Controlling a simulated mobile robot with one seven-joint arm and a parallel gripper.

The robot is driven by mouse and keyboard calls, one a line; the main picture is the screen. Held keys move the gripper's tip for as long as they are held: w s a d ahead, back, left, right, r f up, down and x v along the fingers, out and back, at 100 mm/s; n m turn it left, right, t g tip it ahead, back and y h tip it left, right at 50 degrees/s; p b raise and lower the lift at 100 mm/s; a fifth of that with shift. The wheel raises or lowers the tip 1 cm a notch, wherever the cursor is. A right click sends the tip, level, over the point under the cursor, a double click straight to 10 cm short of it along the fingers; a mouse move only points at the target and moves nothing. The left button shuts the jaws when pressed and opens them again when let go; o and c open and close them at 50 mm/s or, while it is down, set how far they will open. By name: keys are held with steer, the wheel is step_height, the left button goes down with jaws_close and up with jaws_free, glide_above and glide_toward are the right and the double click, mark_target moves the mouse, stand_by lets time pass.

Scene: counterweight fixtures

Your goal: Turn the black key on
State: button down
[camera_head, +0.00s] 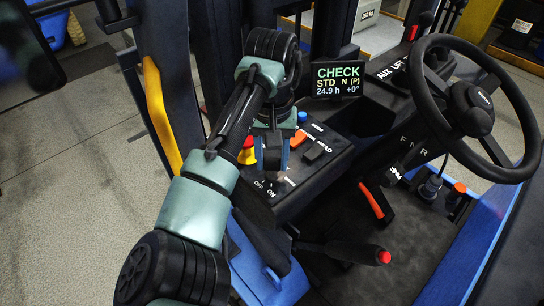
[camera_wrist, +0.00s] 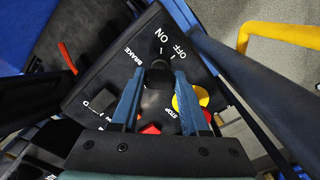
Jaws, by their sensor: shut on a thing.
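The black key (camera_wrist: 157,92) is between the two blue fingers of my gripper (camera_wrist: 158,76) in the wrist view, on the dark control panel (camera_wrist: 105,73). My gripper is shut on it. The white OFF and ON labels and their tick marks lie just beyond the fingertips. I cannot tell which mark the key points at. In the head view my gripper (camera_head: 272,160) reaches down to the panel (camera_head: 325,160) just above the OFF and ON labels, and its fingers mostly hide the key.
A red and yellow stop button (camera_head: 247,151) stands close beside my gripper. Orange and black switches lie to its right. A display (camera_head: 338,80) reads CHECK. The steering wheel (camera_head: 416,72) is at the right, and a yellow bar (camera_head: 161,113) is at the left.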

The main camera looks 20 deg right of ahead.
mark_target(272, 159)
steer(key=shift+c, duration=2)
jaws_free()
step_height(272, 159, up, 13)
